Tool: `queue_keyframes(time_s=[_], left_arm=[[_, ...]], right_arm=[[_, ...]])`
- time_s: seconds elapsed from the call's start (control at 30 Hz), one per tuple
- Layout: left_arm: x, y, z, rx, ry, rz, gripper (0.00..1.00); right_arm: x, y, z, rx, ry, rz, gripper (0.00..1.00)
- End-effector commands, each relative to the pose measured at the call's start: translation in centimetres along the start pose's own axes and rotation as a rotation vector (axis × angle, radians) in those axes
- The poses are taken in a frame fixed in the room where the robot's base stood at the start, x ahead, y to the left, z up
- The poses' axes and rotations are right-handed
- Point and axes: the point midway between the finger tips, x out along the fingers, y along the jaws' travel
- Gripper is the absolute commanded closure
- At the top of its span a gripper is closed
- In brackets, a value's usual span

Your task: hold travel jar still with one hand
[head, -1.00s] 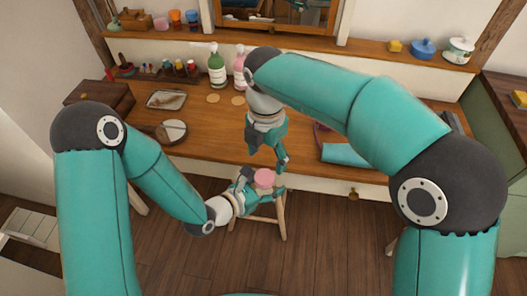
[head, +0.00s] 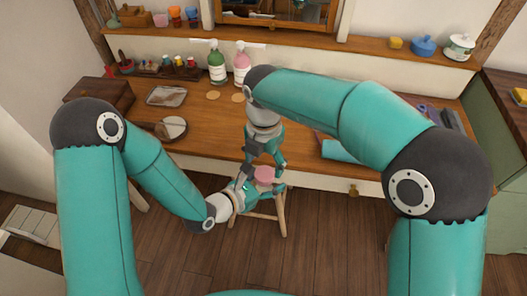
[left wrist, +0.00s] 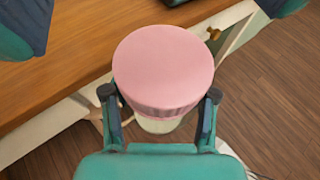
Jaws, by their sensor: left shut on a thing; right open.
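The travel jar has a round pink lid (left wrist: 163,65) and a pale body (left wrist: 158,125) below it, seen from above in the left wrist view. The pink lid also shows in the head view (head: 264,173). My left gripper (left wrist: 160,108) is shut on the jar, one finger on each side, and holds it upright in front of the desk edge. My right gripper (head: 264,160) is open and points down just above the jar, its fingers close to the lid. Whether they touch the lid I cannot tell. Parts of it show at the top corners of the left wrist view.
The wooden desk (head: 215,130) lies behind the jar, with a green pump bottle (head: 217,66), a pink bottle (head: 241,67), a tray (head: 166,95) and a teal cloth (head: 345,150). A stool (head: 262,215) stands below the jar.

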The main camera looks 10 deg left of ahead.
Motion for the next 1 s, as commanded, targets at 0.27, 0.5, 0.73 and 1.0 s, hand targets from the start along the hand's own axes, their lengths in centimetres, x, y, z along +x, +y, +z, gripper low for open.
queue_keyframes(time_s=[0.27, 0.5, 0.73, 1.0], left_arm=[[0.0, 0.0, 0.0, 0.0, -0.001, 0.0, 1.0], [0.0, 0.0, 0.0, 0.0, -0.001, 0.0, 1.0], [0.0, 0.0, 0.0, 0.0, -0.001, 0.0, 1.0], [0.0, 0.0, 0.1, 0.001, -0.001, -0.001, 1.0]], right_arm=[[3.1, 0.0, 0.0, -0.001, 0.001, -0.001, 0.28], [3.6, 0.0, 0.0, 0.0, 0.001, 0.0, 0.28], [3.6, 0.0, 0.0, 0.0, 0.001, 0.0, 0.45], [3.5, 0.0, -0.1, -0.001, 0.0, 0.002, 0.9]])
